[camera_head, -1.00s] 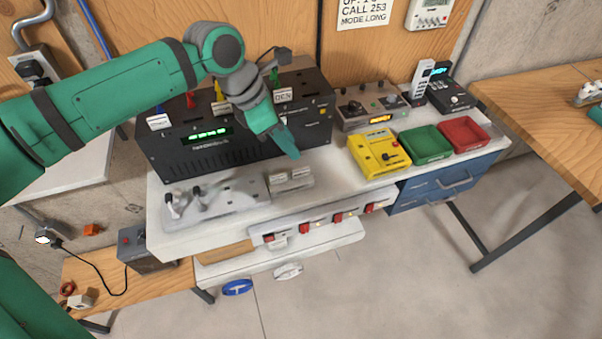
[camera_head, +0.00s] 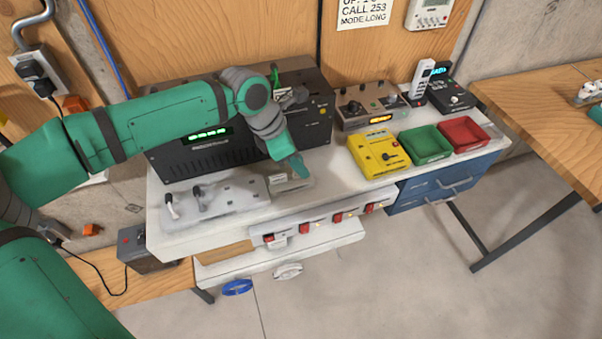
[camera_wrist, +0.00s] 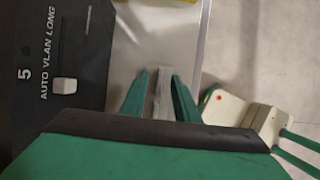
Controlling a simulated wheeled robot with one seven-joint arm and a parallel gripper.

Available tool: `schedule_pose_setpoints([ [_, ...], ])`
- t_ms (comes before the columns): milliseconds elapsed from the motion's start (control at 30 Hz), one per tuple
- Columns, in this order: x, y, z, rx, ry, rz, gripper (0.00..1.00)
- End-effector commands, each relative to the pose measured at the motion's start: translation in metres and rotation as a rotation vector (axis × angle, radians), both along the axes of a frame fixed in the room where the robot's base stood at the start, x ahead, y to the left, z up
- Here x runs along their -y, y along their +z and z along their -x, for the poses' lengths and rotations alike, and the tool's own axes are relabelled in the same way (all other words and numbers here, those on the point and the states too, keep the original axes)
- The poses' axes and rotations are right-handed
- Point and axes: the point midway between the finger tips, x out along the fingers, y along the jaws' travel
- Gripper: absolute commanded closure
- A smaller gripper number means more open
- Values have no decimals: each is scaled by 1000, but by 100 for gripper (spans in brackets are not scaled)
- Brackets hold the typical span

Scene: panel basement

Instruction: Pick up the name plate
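A small pale grey name plate (camera_wrist: 162,92) stands edge-on between my fingers in the wrist view. In the head view, the grey block with pale plates (camera_head: 283,183) is on the white bench top, in front of the black box. My gripper (camera_head: 301,167) is lowered over its right end and hides part of it. In the wrist view my gripper (camera_wrist: 159,90) has one green finger on each side of the plate, with a thin gap showing at the left finger. It looks open around the plate; any lettering on the plate cannot be read.
The black box (camera_head: 190,155) with a green display stands close behind my gripper. A white panel with levers (camera_head: 215,198) lies to the left. A yellow device (camera_head: 378,153), a green tray (camera_head: 425,143) and a red tray (camera_head: 463,133) stand to the right.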

Motion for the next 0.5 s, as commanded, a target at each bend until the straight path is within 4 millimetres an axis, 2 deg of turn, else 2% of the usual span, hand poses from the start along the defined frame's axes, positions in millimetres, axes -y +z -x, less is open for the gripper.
schedule_pose_setpoints([
  [100,4,-9,-1,2,-1,-1,72],
  [300,4,-10,-2,2,-1,1,72],
  [333,4,-10,-2,2,-1,1,77],
  [433,4,-10,-1,1,-1,0,100],
  [500,4,-10,-1,1,-1,0,100],
])
